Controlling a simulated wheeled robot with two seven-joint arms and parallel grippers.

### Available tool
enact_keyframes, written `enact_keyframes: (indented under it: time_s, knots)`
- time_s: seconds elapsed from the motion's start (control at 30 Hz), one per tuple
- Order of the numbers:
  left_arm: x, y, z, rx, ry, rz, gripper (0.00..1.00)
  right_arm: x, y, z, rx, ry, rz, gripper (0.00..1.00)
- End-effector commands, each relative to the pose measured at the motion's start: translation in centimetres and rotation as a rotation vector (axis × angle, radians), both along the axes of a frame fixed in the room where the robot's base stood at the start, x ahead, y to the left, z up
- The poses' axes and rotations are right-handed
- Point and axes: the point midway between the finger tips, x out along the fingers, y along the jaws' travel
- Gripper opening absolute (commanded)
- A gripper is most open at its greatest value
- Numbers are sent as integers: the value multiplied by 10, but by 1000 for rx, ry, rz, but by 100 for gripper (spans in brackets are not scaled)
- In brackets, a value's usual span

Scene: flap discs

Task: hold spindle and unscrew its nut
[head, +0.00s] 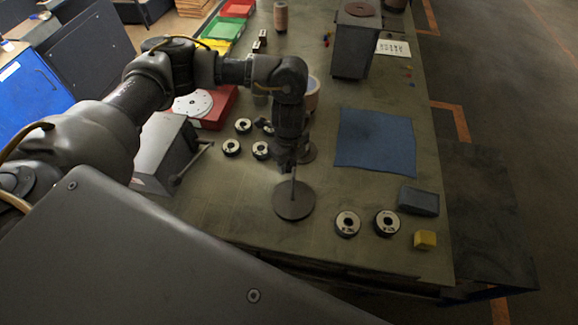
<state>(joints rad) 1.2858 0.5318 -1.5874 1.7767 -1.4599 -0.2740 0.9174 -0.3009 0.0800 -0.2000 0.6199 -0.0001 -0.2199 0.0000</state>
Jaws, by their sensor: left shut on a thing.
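The spindle is a thin upright rod on a dark round base (294,203) standing on the workbench near its front edge. My left gripper (287,166) comes down from above and is shut on the upper part of the spindle's rod. The fingers and wrist hide the top of the rod, so I cannot make out the nut. My right gripper is not in view.
Several ring-shaped discs lie on the workbench (235,222), two of them right of the spindle (347,223). A blue cloth (376,141), a dark block (418,201) and a yellow block (425,239) lie to the right. A grey machine box (166,150) stands left.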

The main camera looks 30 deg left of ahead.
Motion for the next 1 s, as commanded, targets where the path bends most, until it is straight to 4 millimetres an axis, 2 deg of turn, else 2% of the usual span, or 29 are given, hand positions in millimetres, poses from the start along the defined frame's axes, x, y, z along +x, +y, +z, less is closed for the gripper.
enact_keyframes:
  time_s: [0.1, 0.2, 0.63, 0.67, 0.7, 1.0]
  knots:
    - [-2, 0, -21, 0, 5, 3, 13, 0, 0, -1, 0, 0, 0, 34]
    - [-1, 0, -30, 0, 3, 2, 13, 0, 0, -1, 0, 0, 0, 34]
    - [-1, 0, -37, 1, 2, 1, 13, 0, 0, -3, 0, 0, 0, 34]
    - [-1, 0, -36, 1, 2, 1, 43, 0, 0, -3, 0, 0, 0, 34]
    - [-1, 0, -36, 0, 1, 0, 48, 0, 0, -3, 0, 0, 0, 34]
    - [0, 0, -34, 0, 1, 0, 50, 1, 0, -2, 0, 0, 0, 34]
